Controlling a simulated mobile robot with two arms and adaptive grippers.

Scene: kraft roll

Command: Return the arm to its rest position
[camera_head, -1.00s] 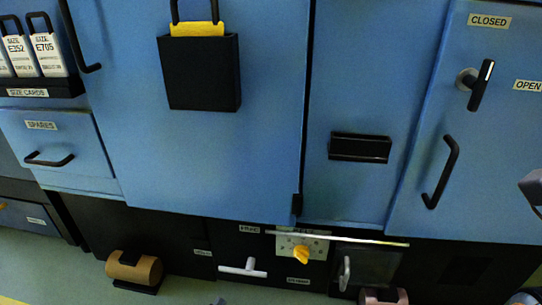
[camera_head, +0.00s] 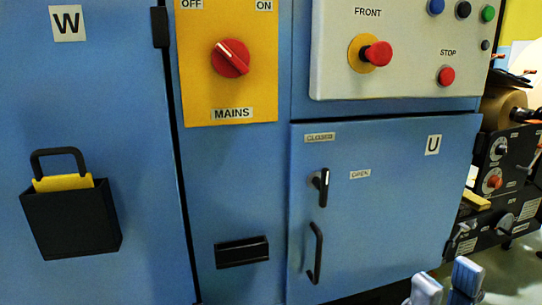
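My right gripper (camera_head: 446,283) shows at the bottom edge, right of centre, in the head view. Its two pale blue-grey fingertips point up and stand apart, with nothing seen between them. It appears in front of the lower right of the blue cabinet door marked U (camera_head: 390,210). The rest of the gripper and its arm are mostly cut off below the frame. My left gripper is not in view.
The U door has a black latch (camera_head: 321,187) and a bar handle (camera_head: 315,253). Left are a yellow MAINS panel (camera_head: 208,95) and a black holder (camera_head: 72,222). A control panel (camera_head: 410,60) is above. A dark machine (camera_head: 495,190) stands at right, with open floor (camera_head: 505,280) below.

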